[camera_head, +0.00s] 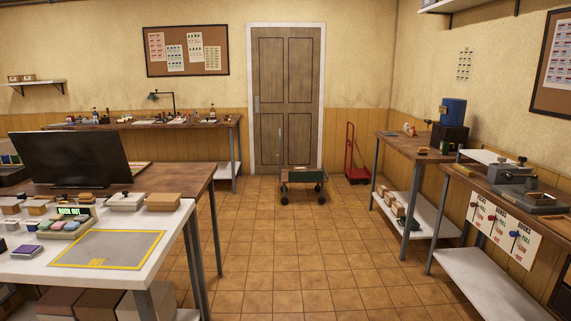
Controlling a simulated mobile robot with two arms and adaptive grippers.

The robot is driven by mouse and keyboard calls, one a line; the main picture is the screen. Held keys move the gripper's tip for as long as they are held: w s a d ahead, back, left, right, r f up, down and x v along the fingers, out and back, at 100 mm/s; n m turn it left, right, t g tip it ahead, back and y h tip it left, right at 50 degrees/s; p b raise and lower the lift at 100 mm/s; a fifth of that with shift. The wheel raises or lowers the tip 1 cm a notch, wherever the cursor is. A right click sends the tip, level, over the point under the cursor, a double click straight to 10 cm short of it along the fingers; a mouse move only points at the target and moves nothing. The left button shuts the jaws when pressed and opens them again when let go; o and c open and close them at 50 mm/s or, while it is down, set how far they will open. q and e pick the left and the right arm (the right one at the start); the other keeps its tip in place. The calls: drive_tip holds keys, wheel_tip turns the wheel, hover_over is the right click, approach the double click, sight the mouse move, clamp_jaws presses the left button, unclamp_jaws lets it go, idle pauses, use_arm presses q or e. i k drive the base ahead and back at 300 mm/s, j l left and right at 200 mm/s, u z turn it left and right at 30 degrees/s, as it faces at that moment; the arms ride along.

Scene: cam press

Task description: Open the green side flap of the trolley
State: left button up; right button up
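A low trolley (303,186) stands on the tiled floor at the far end of the room, in front of the brown door. It has a wooden-looking top and dark wheels. A green panel (304,176) shows on its upper part; it is too small to tell whether this is the side flap or how it is set. Neither of my grippers shows in this view.
A white table (180,220) with boxes and a yellow-framed mat stands at the left front. Benches (412,150) line the right wall. A red hand truck (351,160) stands right of the door (286,100). The middle floor (290,260) is clear.

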sight(294, 176)
drive_tip(key=i+l+z, duration=0.1)
drive_tip(key=i+z, duration=0.35)
drive_tip(key=i, duration=6.9)
drive_tip(key=i+l+u, duration=0.2)
drive_tip(key=i, duration=0.3)
drive_tip(key=i+u, duration=0.2)
drive_tip(key=i, duration=0.35)
